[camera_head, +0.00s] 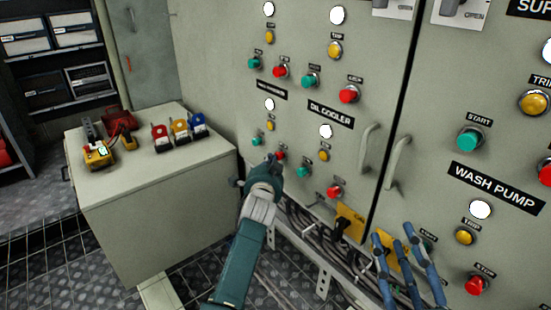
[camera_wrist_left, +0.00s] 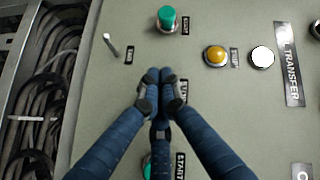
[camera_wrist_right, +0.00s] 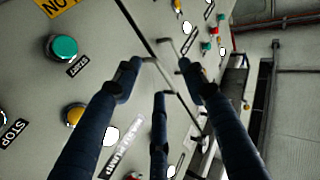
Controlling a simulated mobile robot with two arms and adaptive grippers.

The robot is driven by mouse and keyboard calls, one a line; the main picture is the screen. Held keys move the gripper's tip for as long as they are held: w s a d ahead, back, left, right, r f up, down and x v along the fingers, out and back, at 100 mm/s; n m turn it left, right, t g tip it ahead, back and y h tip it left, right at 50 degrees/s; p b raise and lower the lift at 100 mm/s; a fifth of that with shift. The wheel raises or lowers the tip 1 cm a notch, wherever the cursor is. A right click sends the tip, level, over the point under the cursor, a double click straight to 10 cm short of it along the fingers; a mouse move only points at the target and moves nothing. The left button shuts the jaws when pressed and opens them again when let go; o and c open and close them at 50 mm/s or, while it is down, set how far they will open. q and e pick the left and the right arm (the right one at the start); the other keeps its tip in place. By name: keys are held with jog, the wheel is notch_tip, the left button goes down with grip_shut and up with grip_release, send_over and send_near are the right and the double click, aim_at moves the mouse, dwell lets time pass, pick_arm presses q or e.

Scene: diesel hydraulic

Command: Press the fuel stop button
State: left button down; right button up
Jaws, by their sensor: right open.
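A red button (camera_head: 280,155) and a green button (camera_head: 256,168) sit in the lower left group of the grey cabinet panel, under a blurred title plate (camera_head: 271,90). My left gripper (camera_head: 262,163) is just in front of them. In the left wrist view my left gripper (camera_wrist_left: 152,76) has its fingertips together, empty. A plate there (camera_wrist_left: 291,65) reads "TRANSFER". Contact with the panel cannot be told. My right gripper (camera_wrist_right: 160,75) is open and empty, low before the wash pump panel.
Near the left fingers are a green button (camera_wrist_left: 167,18), a yellow lamp (camera_wrist_left: 215,55) and a white lamp (camera_wrist_left: 262,57). The oil cooler buttons lie to the right. Door handles (camera_head: 369,148) stick out. A low cabinet (camera_head: 165,185) with coloured devices stands at left.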

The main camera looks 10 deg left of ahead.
dwell(0.4)
pick_arm(q)
jog(key=shift+s+a+p, duration=0.55)
jog(key=shift+s+p, duration=0.15)
jog(key=shift+p, duration=0.35)
pick_arm(e)
notch_tip(320, 180, down, 11)
jog(key=s+d+g+h, duration=0.1)
jog(key=d+g, duration=0.1)
jog(key=g, duration=0.3)
jog(key=shift+s+f+h, duration=0.15)
jog(key=shift+s+h, duration=0.25)
pick_arm(q)
jog(key=shift+s+a+p, duration=0.8)
jog(key=shift+s+p, duration=0.2)
jog(key=shift+p, duration=0.2)
jog(key=shift+s+a+p, duration=0.75)
jog(key=shift+s+p, duration=0.25)
jog(key=shift+p, duration=0.15)
pick_arm(e)
jog(key=s+d+f+g+h, duration=0.1)
jog(key=s+d+f+g, duration=0.2)
jog(key=s, duration=0.6)
jog(key=s+d+f+g+h, duration=0.1)
jog(key=s+d+f+g, duration=0.2)
jog(key=s+f+g, duration=0.4)
jog(key=shift+s+f+m+g+h, duration=0.3)
jog(key=shift+s+f+m+h, duration=0.1)
jog(key=shift+s+f, duration=0.6)
jog(key=shift+d, duration=0.1)
